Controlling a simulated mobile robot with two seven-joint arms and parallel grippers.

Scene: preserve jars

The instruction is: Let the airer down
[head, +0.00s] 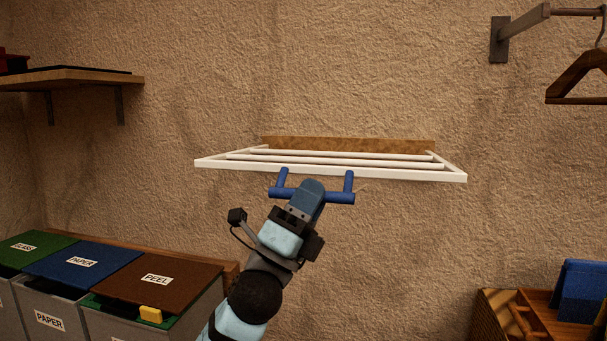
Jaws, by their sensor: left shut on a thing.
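The airer (330,172) is a white slatted frame on the wall, fixed to a wooden board (348,144) at its back. It stands out from the wall, close to level. A blue handle (340,197) hangs below its front rail on two short posts. My left gripper (312,190) reaches up from below and is shut on the blue handle at its middle. The gripper hides the middle of the handle. My right gripper is not in view.
Lidded bins (130,278) marked glass, paper and peel stand at the lower left. A wooden shelf (70,77) is at the upper left. A rail with a hanger (580,78) is at the upper right. A wooden crate (500,315) stands at the lower right. The wall below the airer is clear.

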